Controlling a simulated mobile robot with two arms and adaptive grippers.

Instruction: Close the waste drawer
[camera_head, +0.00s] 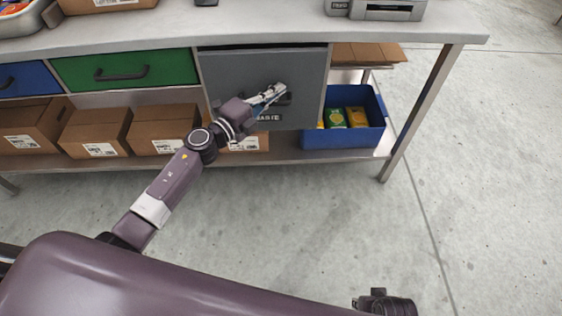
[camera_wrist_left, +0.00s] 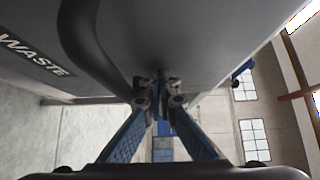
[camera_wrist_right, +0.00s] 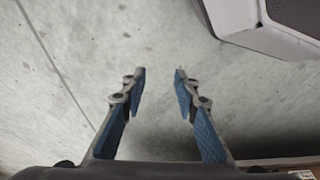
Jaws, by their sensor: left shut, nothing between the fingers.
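The waste drawer (camera_head: 225,75) has a large grey front under the bench top, with a dark handle and a WASTE label (camera_head: 269,117). A narrow dark gap shows along its top edge; how far it stands out is hard to tell. My left gripper (camera_head: 280,89) is shut and empty in front of the drawer by the handle. In the left wrist view its fingertips (camera_wrist_left: 160,80) are close to the grey front (camera_wrist_left: 180,35), beside the dark handle (camera_wrist_left: 85,40); contact cannot be told. My right gripper (camera_wrist_right: 158,72) is open and empty above the floor.
A green drawer (camera_head: 150,68) and a blue drawer (camera_head: 25,80) are left of the waste drawer. Cardboard boxes (camera_head: 95,130) and a blue bin (camera_head: 345,140) stand on the lower shelf. A bench leg (camera_head: 425,110) is at the right. The floor in front is clear.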

